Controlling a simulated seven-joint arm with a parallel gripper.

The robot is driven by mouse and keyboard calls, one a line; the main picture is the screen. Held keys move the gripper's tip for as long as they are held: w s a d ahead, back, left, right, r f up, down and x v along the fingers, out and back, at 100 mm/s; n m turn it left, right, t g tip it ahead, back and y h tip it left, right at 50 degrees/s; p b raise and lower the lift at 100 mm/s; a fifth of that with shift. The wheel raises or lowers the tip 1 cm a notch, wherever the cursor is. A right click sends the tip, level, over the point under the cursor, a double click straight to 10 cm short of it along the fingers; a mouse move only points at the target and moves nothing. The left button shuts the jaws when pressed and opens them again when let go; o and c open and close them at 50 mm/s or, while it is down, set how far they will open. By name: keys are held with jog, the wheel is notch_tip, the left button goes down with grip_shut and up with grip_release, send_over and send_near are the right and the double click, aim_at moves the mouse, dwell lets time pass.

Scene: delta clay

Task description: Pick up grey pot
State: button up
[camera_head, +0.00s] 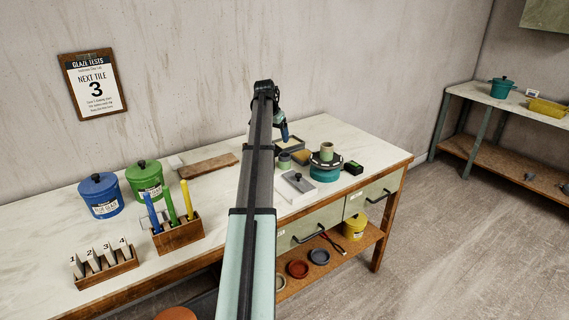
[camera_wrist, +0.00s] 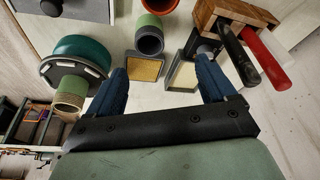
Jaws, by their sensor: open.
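No pot is plainly grey. A grey-green cylindrical pot with a dark mouth (camera_wrist: 149,42) shows in the wrist view, beyond the gap between my fingers; it seems to be the small pot (camera_head: 284,161) on the workbench in the head view. A paler green-beige pot (camera_wrist: 70,93) sits on a teal turntable, left of my fingers; it also shows in the head view (camera_head: 327,150). My gripper (camera_wrist: 162,73) is open with blue fingers and nothing between them touching. In the head view its blue tip (camera_head: 284,132) is above the bench's back part.
A teal turntable (camera_wrist: 83,48), a sponge tray (camera_wrist: 143,68) and a wooden block with handled tools (camera_wrist: 222,12) are close by. Blue (camera_head: 101,196) and green (camera_head: 145,181) lidded pots stand at the bench's left. The bench's front middle is partly hidden by my arm.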

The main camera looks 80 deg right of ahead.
aim_at(285, 159)
jog(key=x, duration=0.4)
jog(key=s+x, duration=0.1)
jog(key=x, duration=0.3)
jog(key=shift+s+d+f, duration=0.1)
jog(key=shift+s+f, duration=0.2)
jog(key=shift+a+x, duration=0.2)
jog(key=shift+x, duration=1.1)
jog(key=shift+a+x, duration=0.2)
jog(key=shift+x, duration=1.15)
jog(key=shift+s, duration=0.15)
jog(key=shift+c, duration=0.3)
jog(key=c, duration=1.1)
